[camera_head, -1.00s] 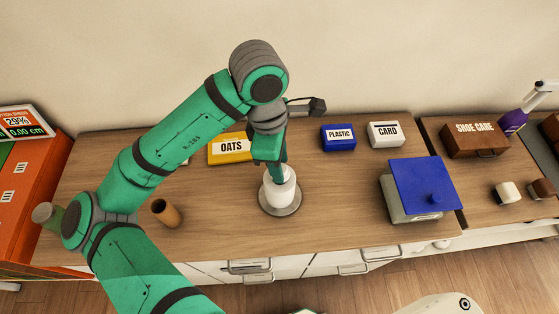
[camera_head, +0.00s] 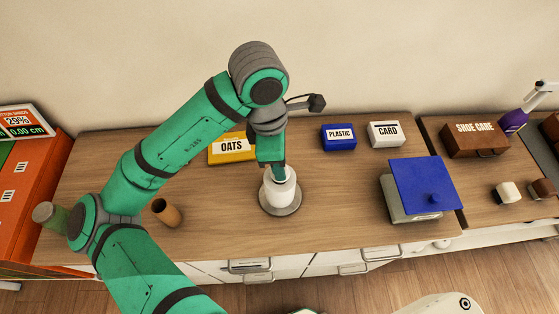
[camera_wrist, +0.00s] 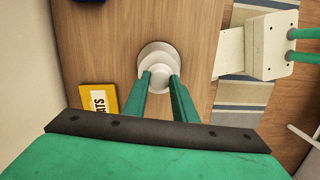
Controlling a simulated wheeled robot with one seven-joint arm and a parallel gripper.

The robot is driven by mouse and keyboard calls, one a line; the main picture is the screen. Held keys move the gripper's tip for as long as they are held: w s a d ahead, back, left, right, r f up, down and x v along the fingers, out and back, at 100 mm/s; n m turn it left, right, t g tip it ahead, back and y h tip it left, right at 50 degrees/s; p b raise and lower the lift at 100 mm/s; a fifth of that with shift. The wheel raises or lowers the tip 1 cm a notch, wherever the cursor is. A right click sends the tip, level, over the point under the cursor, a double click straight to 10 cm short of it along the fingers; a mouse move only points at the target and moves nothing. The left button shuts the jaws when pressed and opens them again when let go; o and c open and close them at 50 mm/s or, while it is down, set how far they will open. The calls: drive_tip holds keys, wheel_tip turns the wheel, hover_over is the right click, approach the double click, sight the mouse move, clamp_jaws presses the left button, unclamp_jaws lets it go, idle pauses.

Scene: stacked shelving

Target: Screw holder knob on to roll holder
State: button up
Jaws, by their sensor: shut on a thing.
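The roll holder stands upright on the wooden counter, its round grey base (camera_head: 281,211) showing below a white roll (camera_head: 279,194). In the wrist view, the pale round base (camera_wrist: 158,49) lies just beyond the fingertips. My gripper (camera_head: 279,174) points down at the top of the roll, in line with its middle. Its two green fingers (camera_wrist: 160,77) are shut on a small pale piece at the top of the holder, which looks like the holder knob. The fingers mostly hide it, so I cannot tell how far it sits on the thread.
A yellow OATS box (camera_head: 231,148) stands close behind left. A brown cardboard tube (camera_head: 166,212) stands at the left. Blue PLASTIC (camera_head: 338,138) and white CARD (camera_head: 385,134) boxes stand at the back. A blue-lidded box (camera_head: 424,188) stands right. The counter between is clear.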

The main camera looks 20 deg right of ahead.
drive_tip(key=m, duration=0.6)
drive_tip(key=shift+m+g+y, duration=0.3)
drive_tip(key=shift+m, duration=0.1)
drive_tip(key=o, duration=1.1)
drive_tip(key=r, duration=0.7)
drive_tip(key=w+r, duration=0.1)
drive_tip(key=r, duration=0.2)
drive_tip(key=shift+a+r, duration=0.3)
drive_tip(key=shift+r, duration=0.1)
drive_tip(key=shift+w, duration=0.15)
